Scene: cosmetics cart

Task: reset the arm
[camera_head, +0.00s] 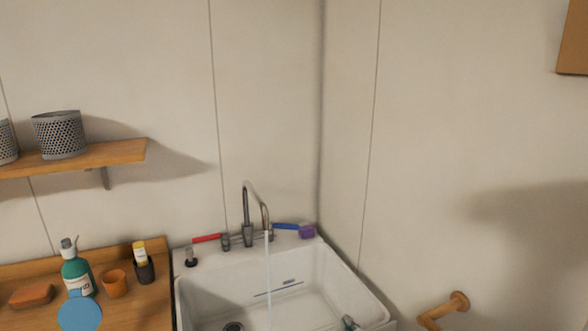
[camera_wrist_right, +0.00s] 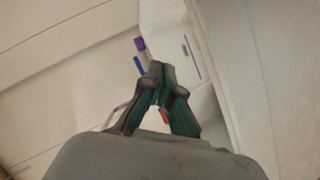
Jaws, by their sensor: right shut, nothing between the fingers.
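My right gripper (camera_head: 349,321) shows only as a small dark tip at the bottom edge of the head view, over the right front part of the white sink (camera_head: 363,290). In the right wrist view my right gripper (camera_wrist_right: 158,70) has its two dark green-sided fingers meeting at the tips, with nothing between them. My left gripper is in neither view.
Water runs from the tap (camera_head: 247,215) into the sink. A red-handled item (camera_head: 207,238) and a blue and purple brush (camera_head: 290,227) lie on its back rim. A green pump bottle (camera_head: 77,270), an orange cup (camera_head: 116,284) and a blue disc (camera_head: 80,313) are at left.

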